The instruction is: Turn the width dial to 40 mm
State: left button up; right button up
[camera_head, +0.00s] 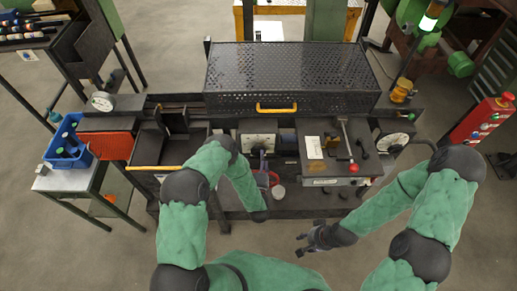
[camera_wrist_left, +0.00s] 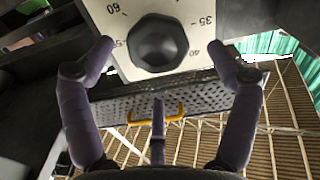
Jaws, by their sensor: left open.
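The width dial is a dark, faceted knob (camera_wrist_left: 158,42) on a pale plate (camera_wrist_left: 120,42) in the left wrist view. The plate also shows in the head view (camera_head: 257,139), on the machine's front. My left gripper (camera_wrist_left: 161,48) is open, with one purple finger on each side of the knob and a gap to each. In the head view the left gripper (camera_head: 262,156) is small, in front of the plate. My right gripper (camera_head: 301,245) looks open and empty, over the floor.
A perforated cover (camera_head: 290,75) with a yellow handle (camera_head: 276,109) lies behind the dial. A panel with a red-knobbed lever (camera_head: 353,167) is to the right. A blue bin (camera_head: 68,145) is far left. Floor in front is clear.

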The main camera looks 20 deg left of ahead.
aim_at(258, 152)
pick_arm(q)
jog(key=shift+x, duration=2.8)
jog(key=c, duration=1.1)
